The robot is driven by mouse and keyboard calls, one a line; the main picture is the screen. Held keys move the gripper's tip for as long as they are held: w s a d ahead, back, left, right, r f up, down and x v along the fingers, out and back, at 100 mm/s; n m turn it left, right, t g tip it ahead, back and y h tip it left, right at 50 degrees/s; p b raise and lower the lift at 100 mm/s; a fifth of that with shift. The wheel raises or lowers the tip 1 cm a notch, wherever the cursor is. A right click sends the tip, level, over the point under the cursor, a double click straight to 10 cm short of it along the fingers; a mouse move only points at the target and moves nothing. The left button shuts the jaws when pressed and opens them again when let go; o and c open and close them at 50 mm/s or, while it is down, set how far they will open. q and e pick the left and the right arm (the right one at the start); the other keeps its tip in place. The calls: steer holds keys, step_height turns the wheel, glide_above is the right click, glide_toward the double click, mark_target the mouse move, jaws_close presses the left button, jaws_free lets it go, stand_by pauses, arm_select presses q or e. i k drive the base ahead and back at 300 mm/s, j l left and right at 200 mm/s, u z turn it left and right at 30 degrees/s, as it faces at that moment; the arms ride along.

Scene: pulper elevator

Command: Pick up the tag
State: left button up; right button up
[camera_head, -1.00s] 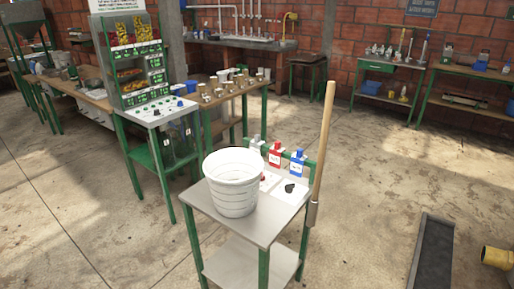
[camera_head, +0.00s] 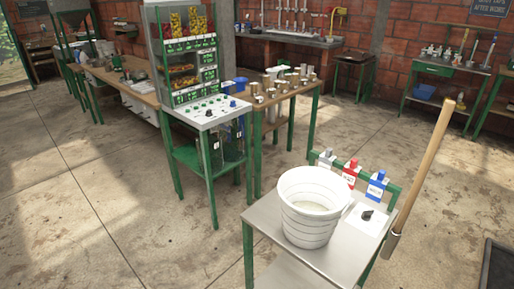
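Three tags hang in a row on the green rail at the back of a small metal stand (camera_head: 262,214). They are a grey tag (camera_head: 326,158), a red tag (camera_head: 350,173) and a blue tag (camera_head: 377,186). Each has a white label, too small to read. A white ribbed bucket (camera_head: 308,222) stands upright on the stand in front of them and covers the lower part of the grey tag. Neither of my grippers is in view.
A white sheet with a dark lump (camera_head: 367,215) lies right of the bucket. A wooden-handled tool (camera_head: 425,165) leans at the stand's right side. A control panel table (camera_head: 208,113) stands behind left. Open concrete floor (camera_head: 130,215) lies left.

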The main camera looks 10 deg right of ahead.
mark_target(326, 160)
steer(key=i+j+u, duration=0.3)
steer(key=i+u, duration=0.2)
steer(key=i+j+u, duration=0.15)
steer(key=i+u, duration=0.3)
steer(key=i+z, duration=0.25)
steer(key=i, duration=0.2)
steer(key=i+j+z, duration=0.15)
steer(key=i+z, duration=0.15)
steer(key=i, duration=0.15)
steer(key=i+z, duration=0.2)
steer(key=z, duration=0.3)
steer(key=i+z, duration=0.2)
steer(key=z, duration=0.3)
steer(key=i+j+z, duration=0.1)
steer(key=z, duration=0.4)
steer(key=i+j+z, duration=0.2)
steer(key=z, duration=0.3)
